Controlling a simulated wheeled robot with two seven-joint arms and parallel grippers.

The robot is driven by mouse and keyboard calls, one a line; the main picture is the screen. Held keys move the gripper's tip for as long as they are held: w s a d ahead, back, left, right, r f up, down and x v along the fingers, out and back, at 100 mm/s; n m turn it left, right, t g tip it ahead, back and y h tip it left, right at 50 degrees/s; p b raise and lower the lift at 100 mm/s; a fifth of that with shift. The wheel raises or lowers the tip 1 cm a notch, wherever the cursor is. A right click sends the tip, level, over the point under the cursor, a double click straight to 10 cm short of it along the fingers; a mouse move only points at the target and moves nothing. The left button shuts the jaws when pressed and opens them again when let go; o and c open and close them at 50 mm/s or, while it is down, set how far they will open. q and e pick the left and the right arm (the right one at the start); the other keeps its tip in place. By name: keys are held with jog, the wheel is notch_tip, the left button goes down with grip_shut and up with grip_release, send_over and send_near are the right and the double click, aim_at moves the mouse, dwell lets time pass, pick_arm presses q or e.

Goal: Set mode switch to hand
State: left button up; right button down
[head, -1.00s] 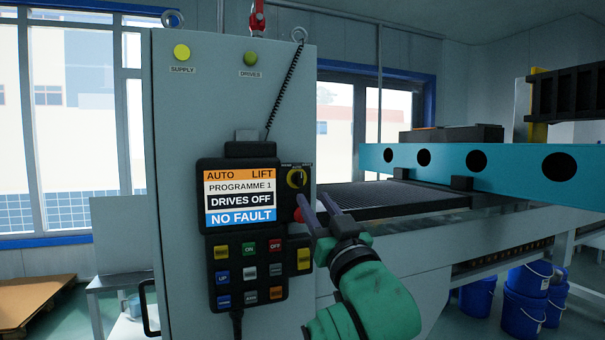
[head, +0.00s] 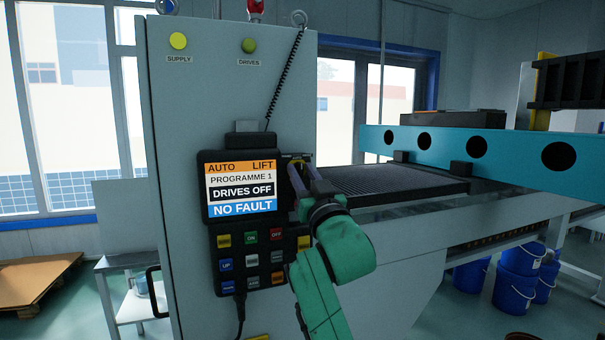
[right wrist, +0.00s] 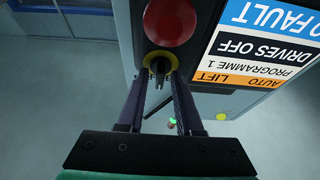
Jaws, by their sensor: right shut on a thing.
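The mode switch (right wrist: 160,65) is a black knob on a yellow ring, at the upper right of the dark pendant (head: 203,225). My right gripper (head: 299,168) is at the switch and covers most of it in the head view. In the right wrist view its fingers (right wrist: 158,82) are shut on the knob, one on each side. The screen (head: 241,187) reads AUTO, LIFT, PROGRAMME 1, DRIVES OFF and NO FAULT. The switch's labels are too small or hidden to read. My left gripper is not in view.
A red round button (right wrist: 170,20) sits close beside the switch. Several keys fill the lower pendant, including a yellow one (head: 224,240). The pendant hangs on the grey cabinet (head: 190,120). A teal beam (head: 480,150) and dark slatted bed (head: 385,186) lie to the right.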

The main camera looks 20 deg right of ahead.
jog(key=shift+n, duration=0.4)
jog(key=n+y+p, duration=0.1)
jog(key=n, duration=0.2)
jog(key=n+g+y+p, duration=0.1)
jog(key=n+y, duration=0.1)
jog(key=n, duration=0.1)
jog(key=shift+d+r+p, duration=0.1)
jog(key=shift+r+p, duration=0.05)
jog(key=shift+p, duration=0.2)
jog(key=n+y+p, duration=0.1)
jog(key=n+p, duration=0.1)
jog(key=n, duration=0.1)
jog(key=shift+g+y, duration=0.4)
jog(key=shift+n+g+y+p, duration=0.35)
jog(key=shift+n+p, duration=0.4)
jog(key=shift+n, duration=0.65)
jog(key=c, duration=0.9)
grip_release()
